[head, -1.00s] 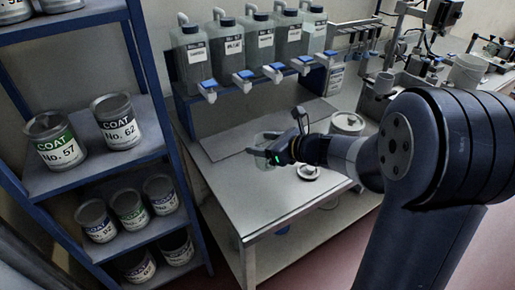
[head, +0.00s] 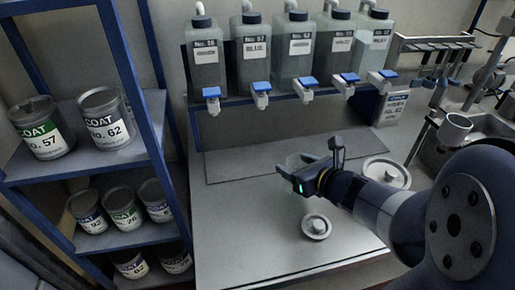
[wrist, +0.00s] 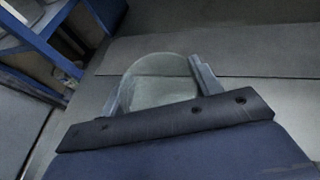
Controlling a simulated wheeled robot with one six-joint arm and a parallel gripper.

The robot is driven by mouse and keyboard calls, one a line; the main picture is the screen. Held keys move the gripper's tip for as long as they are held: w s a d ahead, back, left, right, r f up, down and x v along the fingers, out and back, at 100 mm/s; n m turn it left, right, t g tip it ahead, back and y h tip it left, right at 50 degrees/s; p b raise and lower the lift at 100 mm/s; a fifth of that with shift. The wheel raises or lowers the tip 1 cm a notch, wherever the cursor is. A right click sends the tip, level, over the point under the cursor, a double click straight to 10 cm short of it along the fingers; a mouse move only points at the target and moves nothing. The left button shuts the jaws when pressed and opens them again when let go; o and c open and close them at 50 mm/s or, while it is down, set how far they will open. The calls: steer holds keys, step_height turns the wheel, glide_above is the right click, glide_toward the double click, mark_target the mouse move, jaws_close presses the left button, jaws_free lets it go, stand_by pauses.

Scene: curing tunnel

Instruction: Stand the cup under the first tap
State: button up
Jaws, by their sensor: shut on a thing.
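My gripper (head: 290,167) is shut on a clear cup (head: 296,161) and holds it over the table, in front of the row of taps. In the wrist view the cup (wrist: 160,78) stands between the two fingers (wrist: 158,88); its lower part is hidden by the gripper body. The leftmost tap (head: 212,103) has a blue top and hangs from the shelf edge, up and to the left of the cup. I cannot tell whether the cup touches the table.
Several bottles (head: 261,47) with labels stand above the taps. A grey mat (head: 235,161) lies beneath them. A round lidded piece (head: 316,226) and a larger round container (head: 388,172) are on the table. A blue rack (head: 150,115) of cans is at left. The table's front left is clear.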

steer(key=shift+w+a+r+p+x, duration=0.2)
steer(key=shift+r+x, duration=0.35)
steer(key=shift+x, duration=2.4)
steer(key=shift+w+a+r+p+x, duration=0.2)
steer(key=shift+r+x, duration=0.35)
steer(key=shift+x, duration=2.35)
steer(key=shift+w+a+r+p+x, duration=0.15)
steer(key=shift+r+x, duration=0.4)
steer(key=shift+x, duration=2.4)
steer(key=shift+f, duration=0.15)
steer(key=o, duration=1)
steer(key=shift+c, duration=0.2)
steer(key=v, duration=1.2)
